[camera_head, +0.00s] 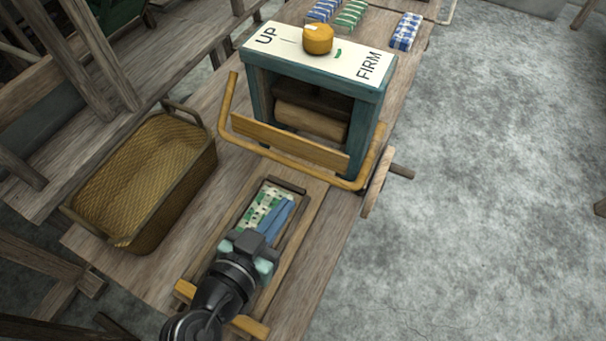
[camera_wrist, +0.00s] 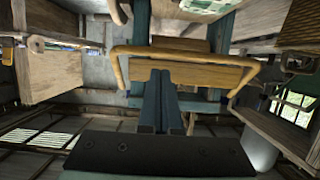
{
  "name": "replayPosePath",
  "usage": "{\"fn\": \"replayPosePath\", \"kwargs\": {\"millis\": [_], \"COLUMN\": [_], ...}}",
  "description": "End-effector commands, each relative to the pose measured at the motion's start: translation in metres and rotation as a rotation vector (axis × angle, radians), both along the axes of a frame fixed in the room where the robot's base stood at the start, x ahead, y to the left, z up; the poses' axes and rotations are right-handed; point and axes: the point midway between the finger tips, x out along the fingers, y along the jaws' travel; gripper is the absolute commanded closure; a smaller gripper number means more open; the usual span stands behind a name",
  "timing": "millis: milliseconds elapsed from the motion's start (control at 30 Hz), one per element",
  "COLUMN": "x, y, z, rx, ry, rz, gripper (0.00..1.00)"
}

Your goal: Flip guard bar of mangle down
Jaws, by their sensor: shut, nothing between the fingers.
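The mangle (camera_head: 318,75) is a teal frame with a cream top marked UP and FIRM, and an orange knob. Its rollers (camera_head: 310,118) show in the front opening. The guard bar (camera_head: 290,163) is a yellow U-shaped rail across the front, standing out from the frame; a flat wooden board (camera_head: 290,145) lies between its arms. The bar also shows in the wrist view (camera_wrist: 185,52), above and beyond my fingertips. My gripper (camera_head: 283,206) is shut and empty, over the tray in front of the mangle. In the wrist view my closed fingers (camera_wrist: 162,76) overlap the board; contact cannot be told.
A long wooden tray (camera_head: 301,222) with a green checked cloth (camera_head: 262,208) lies under my gripper. A woven basket (camera_head: 150,180) stands at the left. A crank (camera_head: 378,180) juts out at the mangle's right. Folded cloths (camera_head: 405,31) lie behind it. The right-hand floor is clear.

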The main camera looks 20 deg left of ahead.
Motion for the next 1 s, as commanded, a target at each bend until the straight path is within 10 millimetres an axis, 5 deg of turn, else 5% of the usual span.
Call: {"fn": "replayPosePath", "kwargs": {"millis": [200,400,1000], "x": [0.045,0.069,0.079], "y": [-0.001,-0.002,-0.003], "z": [-0.012,-0.022,-0.029], "rx": [0.0,-0.001,0.0], "ry": [-0.002,0.0,-0.005], "rz": [-0.001,0.0,0.001], "gripper": [1.0,1.0,1.0]}}
